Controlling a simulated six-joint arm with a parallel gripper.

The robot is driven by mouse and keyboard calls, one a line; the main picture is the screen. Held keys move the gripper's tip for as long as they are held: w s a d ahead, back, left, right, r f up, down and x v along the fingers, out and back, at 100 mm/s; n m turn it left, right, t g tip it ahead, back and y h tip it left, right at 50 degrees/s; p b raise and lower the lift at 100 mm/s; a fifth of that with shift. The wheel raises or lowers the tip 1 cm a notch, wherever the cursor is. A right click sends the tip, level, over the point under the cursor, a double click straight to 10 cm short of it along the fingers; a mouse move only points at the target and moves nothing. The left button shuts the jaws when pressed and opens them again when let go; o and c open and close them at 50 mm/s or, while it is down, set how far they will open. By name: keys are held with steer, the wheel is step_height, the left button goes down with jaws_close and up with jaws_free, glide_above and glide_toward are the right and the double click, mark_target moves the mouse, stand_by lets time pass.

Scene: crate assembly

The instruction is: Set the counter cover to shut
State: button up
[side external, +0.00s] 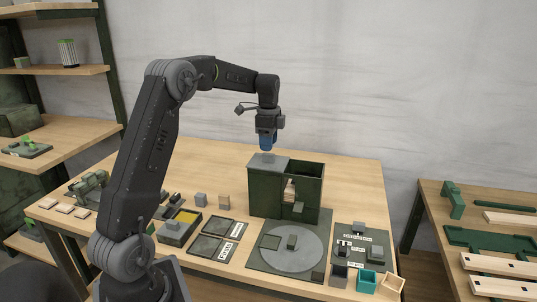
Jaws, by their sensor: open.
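My gripper (266,148) points down over the left part of a dark green box (267,197) that stands at the back of the table. A blue part shows at the gripper's end; its fingers are too small to make out. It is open. A grey-green flat cover (268,161) lies over the left part of the box top, just under the gripper; I cannot tell whether they touch. The right part of the box top is open. The box front has an opening with a small light thing inside. I cannot tell for sure which part is the counter cover.
A round grey disc (291,248) with a small green block lies in front of the box. A labelled panel (374,238) with small blocks is to its right, near a teal bin (367,281). Flat trays (206,246) and a yellow-filled box (180,226) are to the left.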

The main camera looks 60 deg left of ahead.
mark_target(268, 154)
steer(key=shift+f, duration=2.25)
jaws_close()
